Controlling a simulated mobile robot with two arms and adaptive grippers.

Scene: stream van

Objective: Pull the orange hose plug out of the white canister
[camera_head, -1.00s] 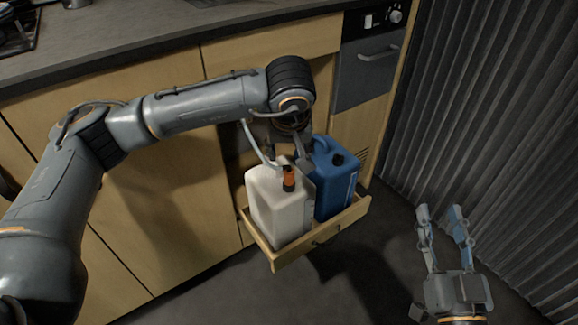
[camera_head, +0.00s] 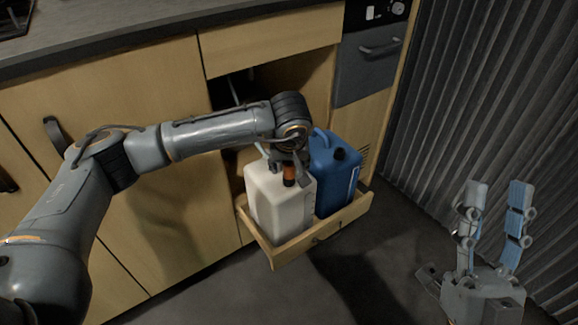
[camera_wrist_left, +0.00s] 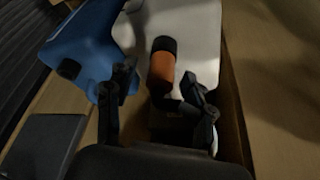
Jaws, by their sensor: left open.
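The white canister (camera_head: 278,208) stands in the pulled-out drawer, with the orange hose plug (camera_head: 289,176) upright at its top; the plug has a dark end. In the left wrist view the orange plug (camera_wrist_left: 162,68) shows ahead of and between the fingers, against the white canister (camera_wrist_left: 197,40). My left gripper (camera_wrist_left: 158,88) is open and empty, with its fingers close to the plug. My right gripper (camera_head: 496,205) is open and empty at the lower right, away from the canisters.
A blue canister (camera_head: 332,178) stands right beside the white one in the wooden drawer (camera_head: 290,250). Cabinet fronts and a worktop (camera_head: 130,35) lie behind. A corrugated wall (camera_head: 480,90) closes off the right. The floor before the drawer is clear.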

